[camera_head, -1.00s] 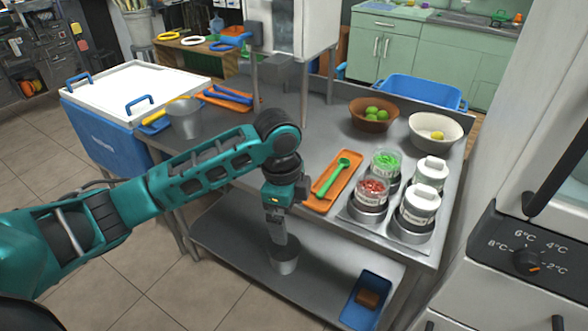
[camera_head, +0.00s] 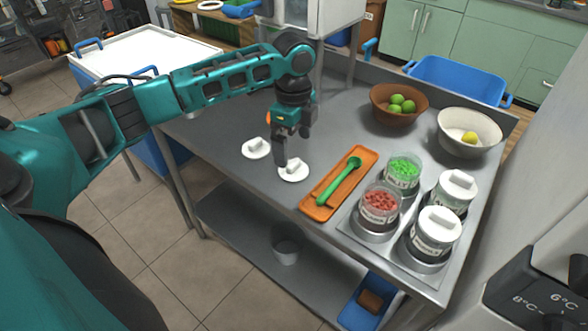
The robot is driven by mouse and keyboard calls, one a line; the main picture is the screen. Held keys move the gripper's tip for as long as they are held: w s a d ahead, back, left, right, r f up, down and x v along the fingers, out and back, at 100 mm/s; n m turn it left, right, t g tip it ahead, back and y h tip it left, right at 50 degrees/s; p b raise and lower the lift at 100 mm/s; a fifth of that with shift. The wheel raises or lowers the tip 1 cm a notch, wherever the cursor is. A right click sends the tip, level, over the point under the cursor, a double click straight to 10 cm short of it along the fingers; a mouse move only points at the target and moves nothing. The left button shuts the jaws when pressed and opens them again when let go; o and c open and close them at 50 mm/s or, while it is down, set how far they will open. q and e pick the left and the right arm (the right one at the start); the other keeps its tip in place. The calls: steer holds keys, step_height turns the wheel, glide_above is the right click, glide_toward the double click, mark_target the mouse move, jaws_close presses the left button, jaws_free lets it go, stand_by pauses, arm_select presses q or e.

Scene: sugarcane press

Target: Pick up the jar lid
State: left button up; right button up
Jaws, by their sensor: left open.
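Two loose white jar lids with raised bar handles lie on the steel table. One jar lid (camera_head: 255,149) is at the left and the other jar lid (camera_head: 294,173) is just right of it. My left gripper (camera_head: 292,146) points down, open and empty, just above the right-hand loose lid; one finger overlaps its handle, and I cannot tell whether they touch. Two open jars, one with red bits (camera_head: 380,203) and one with green bits (camera_head: 404,169), stand at the right. Two more jars wear white lids (camera_head: 459,184) (camera_head: 440,223). My right gripper is not in view.
An orange tray (camera_head: 318,211) with a green spoon (camera_head: 339,181) lies between the loose lids and the jar rack (camera_head: 350,228). A brown bowl of limes (camera_head: 383,115) and a white bowl (camera_head: 453,135) stand behind. The table left of the lids is clear.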

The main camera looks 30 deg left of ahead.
mark_target(295, 163)
arm_select(q)
steer(key=f, duration=0.6)
steer(key=shift+s+d+f+b, duration=0.1)
steer(key=shift+d+f+b, duration=0.15)
steer(key=shift+b, duration=0.15)
steer(key=shift+r, duration=0.1)
steer(key=shift+c, duration=0.2)
steer(key=c, duration=1)
